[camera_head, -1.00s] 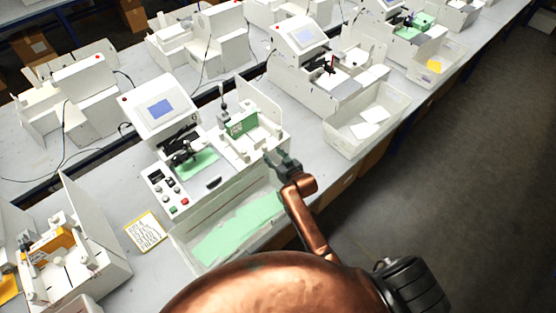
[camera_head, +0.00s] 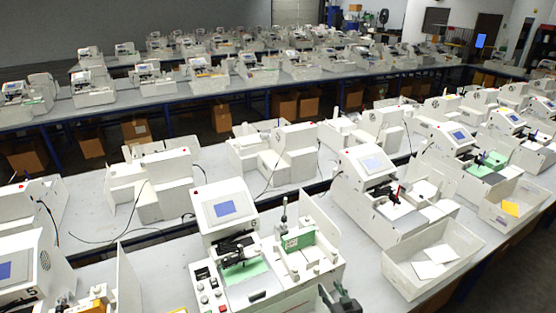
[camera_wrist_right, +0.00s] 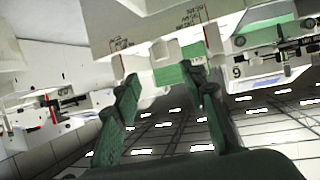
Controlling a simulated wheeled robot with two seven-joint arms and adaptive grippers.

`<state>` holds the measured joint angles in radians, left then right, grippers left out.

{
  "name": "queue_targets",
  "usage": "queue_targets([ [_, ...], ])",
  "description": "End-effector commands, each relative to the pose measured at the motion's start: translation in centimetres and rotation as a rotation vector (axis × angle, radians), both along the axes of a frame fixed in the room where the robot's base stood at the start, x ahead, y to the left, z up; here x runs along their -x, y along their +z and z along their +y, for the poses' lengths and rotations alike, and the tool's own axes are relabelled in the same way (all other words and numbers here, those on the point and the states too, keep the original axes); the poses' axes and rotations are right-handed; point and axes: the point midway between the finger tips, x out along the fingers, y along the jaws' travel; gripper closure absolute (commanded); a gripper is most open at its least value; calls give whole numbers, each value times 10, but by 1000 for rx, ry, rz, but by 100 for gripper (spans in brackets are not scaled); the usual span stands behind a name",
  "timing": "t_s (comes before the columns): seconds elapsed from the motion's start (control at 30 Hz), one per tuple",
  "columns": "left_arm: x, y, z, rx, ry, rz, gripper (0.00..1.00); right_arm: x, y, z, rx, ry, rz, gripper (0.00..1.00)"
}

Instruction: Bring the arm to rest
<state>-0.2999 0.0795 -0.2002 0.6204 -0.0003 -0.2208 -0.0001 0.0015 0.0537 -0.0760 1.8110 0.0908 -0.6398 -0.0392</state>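The nearest pen plotter (camera_head: 218,225) is a white machine with a tilted blue screen. Its black pen mechanism (camera_head: 238,248) sits over a green sheet (camera_head: 245,270). A green card stack (camera_head: 298,239) stands in the white holder to the right. My right gripper (camera_head: 342,298) shows at the bottom edge, at the front right of this machine. In the right wrist view its two green fingers (camera_wrist_right: 160,85) are spread apart. Nothing is visibly held between them, and machine parts show beyond. My left gripper is not in view.
A white bin (camera_head: 435,262) with white sheets stands on the bench to the right. More plotters, such as the one with a screen (camera_head: 370,190), line the benches. Loose black cables lie on the grey bench top (camera_head: 165,225). Part of another machine (camera_head: 25,265) stands at the left.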

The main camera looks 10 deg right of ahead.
Motion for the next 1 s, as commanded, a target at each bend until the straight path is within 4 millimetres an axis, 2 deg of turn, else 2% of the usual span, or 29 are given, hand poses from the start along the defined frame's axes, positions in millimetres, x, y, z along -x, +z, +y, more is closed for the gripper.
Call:
queue_targets([
  [0.07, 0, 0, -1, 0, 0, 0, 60, 18, -10, -6, 8, -6, 41, 61],
  [0.17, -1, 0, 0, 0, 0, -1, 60, 60, -28, -18, 27, -20, 143, 61],
  [0.27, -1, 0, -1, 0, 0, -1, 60, 124, -48, -34, 53, -41, 289, 61],
  [0.3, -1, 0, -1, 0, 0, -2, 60, 151, -53, -40, 62, -51, 347, 61],
  [0.4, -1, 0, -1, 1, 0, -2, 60, 206, -61, -51, 81, -69, 467, 61],
  [0.5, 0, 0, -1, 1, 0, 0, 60, 247, -63, -59, 94, -85, 554, 61],
  [0.7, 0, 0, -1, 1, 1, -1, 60, 310, -62, -68, 109, -109, 683, 61],
  [1.0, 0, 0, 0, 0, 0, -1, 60, 386, -52, -77, 127, -141, 837, 61],
])
